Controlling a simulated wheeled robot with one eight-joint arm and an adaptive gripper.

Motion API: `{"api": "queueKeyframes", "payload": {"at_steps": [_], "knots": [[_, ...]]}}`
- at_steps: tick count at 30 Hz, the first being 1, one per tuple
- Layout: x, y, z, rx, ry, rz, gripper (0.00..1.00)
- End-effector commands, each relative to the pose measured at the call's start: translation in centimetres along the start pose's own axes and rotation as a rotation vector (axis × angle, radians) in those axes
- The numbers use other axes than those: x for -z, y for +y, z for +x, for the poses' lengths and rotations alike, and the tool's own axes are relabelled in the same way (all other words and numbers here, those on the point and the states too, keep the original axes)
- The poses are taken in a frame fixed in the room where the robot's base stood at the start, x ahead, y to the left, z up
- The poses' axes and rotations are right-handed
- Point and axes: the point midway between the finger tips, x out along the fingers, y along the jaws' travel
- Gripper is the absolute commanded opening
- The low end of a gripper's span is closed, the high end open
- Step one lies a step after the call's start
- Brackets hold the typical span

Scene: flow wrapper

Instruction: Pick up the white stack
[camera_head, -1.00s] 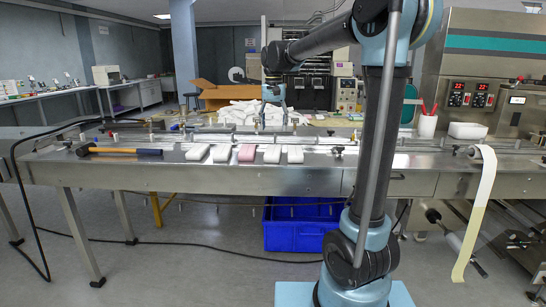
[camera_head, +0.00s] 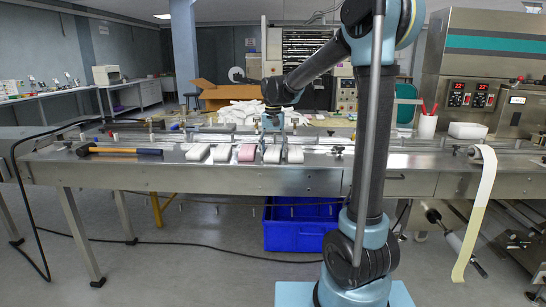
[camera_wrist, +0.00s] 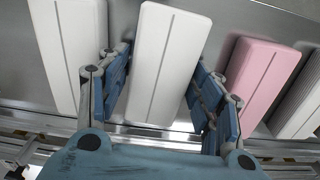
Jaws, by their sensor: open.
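Several wrapped stacks lie in a row on the steel table. The white stack (camera_head: 272,155) just right of the pink stack (camera_head: 246,153) is under my gripper (camera_head: 271,138) in the head view. In the wrist view this white stack (camera_wrist: 165,50) lies lengthwise between the two blue fingers of my gripper (camera_wrist: 157,80). The fingers are apart, one on each side of its near part, and the gripper is open. I cannot tell whether the fingers touch it. The pink stack (camera_wrist: 262,78) is to the right there, and another white stack (camera_wrist: 68,45) is to the left.
Two more white stacks (camera_head: 210,153) lie left of the pink one. A yellow-handled hammer (camera_head: 120,151) lies farther left. A pile of white packs (camera_head: 245,112) is behind the table (camera_head: 300,182). A blue crate (camera_head: 300,235) sits below. The wrapper machine stands right.

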Motion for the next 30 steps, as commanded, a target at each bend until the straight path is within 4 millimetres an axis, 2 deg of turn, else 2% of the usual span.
{"api": "queueKeyframes", "payload": {"at_steps": [7, 8, 11, 23, 26, 30], "knots": [[0.0, 0.0, 0.2, 0.000, 0.000, 0.000, 0.60], [0.0, 0.0, 0.2, 0.000, 0.000, 0.000, 0.58], [0.0, 0.0, 0.2, 0.000, 0.000, 0.000, 0.35], [0.0, 0.0, -0.1, 0.000, 0.000, 0.000, 0.35], [0.0, 0.0, -0.9, 0.000, 0.000, 0.000, 0.35], [0.0, 0.0, -3.0, 0.000, 0.000, 0.000, 0.35]]}}
